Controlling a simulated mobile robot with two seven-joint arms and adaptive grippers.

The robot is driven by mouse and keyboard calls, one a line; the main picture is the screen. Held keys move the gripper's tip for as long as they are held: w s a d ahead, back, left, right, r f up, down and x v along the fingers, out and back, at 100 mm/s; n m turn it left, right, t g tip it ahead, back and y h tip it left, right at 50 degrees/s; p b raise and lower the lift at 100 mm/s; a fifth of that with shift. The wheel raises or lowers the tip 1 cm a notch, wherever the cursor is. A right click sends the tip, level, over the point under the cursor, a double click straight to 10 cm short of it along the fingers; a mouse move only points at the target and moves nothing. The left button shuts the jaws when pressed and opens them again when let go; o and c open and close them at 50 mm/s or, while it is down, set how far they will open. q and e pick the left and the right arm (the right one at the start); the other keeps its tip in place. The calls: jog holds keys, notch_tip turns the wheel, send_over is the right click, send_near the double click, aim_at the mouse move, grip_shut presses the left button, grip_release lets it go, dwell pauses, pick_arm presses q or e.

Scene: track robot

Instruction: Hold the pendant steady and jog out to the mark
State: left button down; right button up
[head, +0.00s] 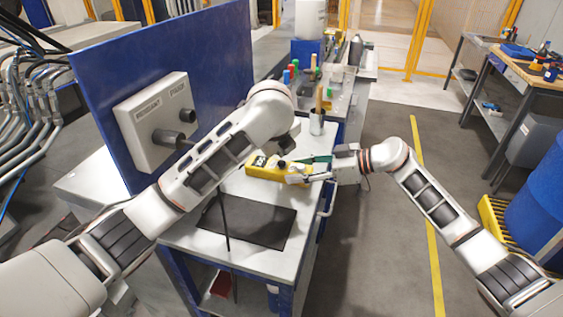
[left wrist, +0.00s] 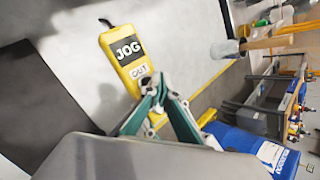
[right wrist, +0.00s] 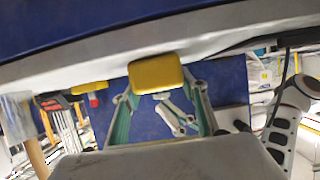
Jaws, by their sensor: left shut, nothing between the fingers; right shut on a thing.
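The yellow pendant (head: 262,169) is over the far part of the white bench top. In the left wrist view it (left wrist: 119,58) shows a black JOG label and a white OUT label. My right gripper (head: 301,178) is shut on the pendant's right end. In the right wrist view the pendant's yellow end (right wrist: 156,73) is at its fingers. My left gripper (left wrist: 162,90) is shut and empty, its tips beside the lower end of the pendant in view; I cannot tell whether they touch. In the head view my left wrist partly hides it. I cannot make out the mark.
A grey box (head: 147,126) with lettering and a dark cylinder is on the blue panel (head: 100,85) behind my left arm. A dark mat (head: 246,222) lies on the bench top (head: 185,238).

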aim_at(281, 162)
pick_arm(q)
jog(key=shift+f, duration=0.2)
dwell(0.6)
jog(key=shift+f, duration=0.25)
jog(key=shift+f, duration=0.5)
dwell(3.1)
jog(key=shift+r, duration=0.1)
dwell(0.8)
jog(key=shift+r, duration=0.85)
jog(key=shift+r, duration=2.5)
